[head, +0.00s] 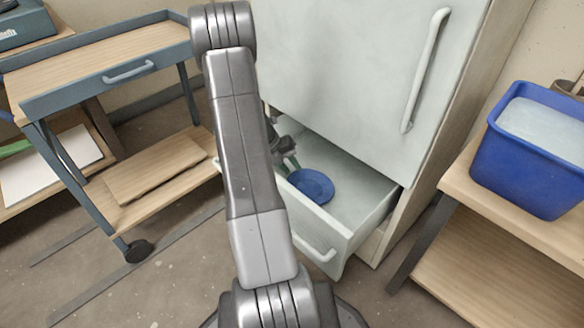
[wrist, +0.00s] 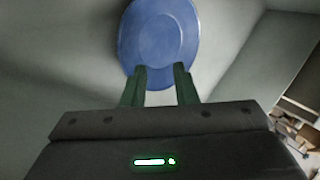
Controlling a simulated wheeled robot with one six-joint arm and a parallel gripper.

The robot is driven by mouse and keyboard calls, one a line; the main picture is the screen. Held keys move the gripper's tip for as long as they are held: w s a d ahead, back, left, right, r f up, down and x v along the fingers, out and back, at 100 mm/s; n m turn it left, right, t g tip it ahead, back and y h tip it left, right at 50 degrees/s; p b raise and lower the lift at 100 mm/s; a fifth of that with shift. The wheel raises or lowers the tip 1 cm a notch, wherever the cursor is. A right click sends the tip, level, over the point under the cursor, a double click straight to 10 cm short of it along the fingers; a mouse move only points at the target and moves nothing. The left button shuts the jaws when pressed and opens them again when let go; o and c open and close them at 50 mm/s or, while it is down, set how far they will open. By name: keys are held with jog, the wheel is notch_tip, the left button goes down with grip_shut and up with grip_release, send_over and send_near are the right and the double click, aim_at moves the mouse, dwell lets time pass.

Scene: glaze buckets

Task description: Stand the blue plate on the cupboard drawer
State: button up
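The blue plate (head: 314,187) is inside the open cupboard drawer (head: 350,217), lying or leaning near its left side; I cannot tell exactly how it rests. My gripper (head: 292,167) is partly hidden behind my arm and reaches down over the drawer, just above and left of the plate. In the wrist view the plate (wrist: 160,35) shows its round face ahead of my gripper (wrist: 160,68). The two green fingers are apart, with the plate's near rim showing between them. They overlap the rim in the picture, and I cannot tell whether they touch it.
The tall pale cupboard (head: 350,80) rises behind the drawer. A blue-edged trolley (head: 110,70) stands on the left. A wooden shelf unit (head: 480,240) with a blue bucket (head: 525,165) stands on the right. Bare floor shows at the front left.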

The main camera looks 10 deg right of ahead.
jog(key=p+v, duration=0.4)
jog(key=v, duration=0.6)
jog(key=shift+a+r, duration=0.2)
jog(key=shift+r, duration=0.05)
jog(key=shift+o, duration=0.4)
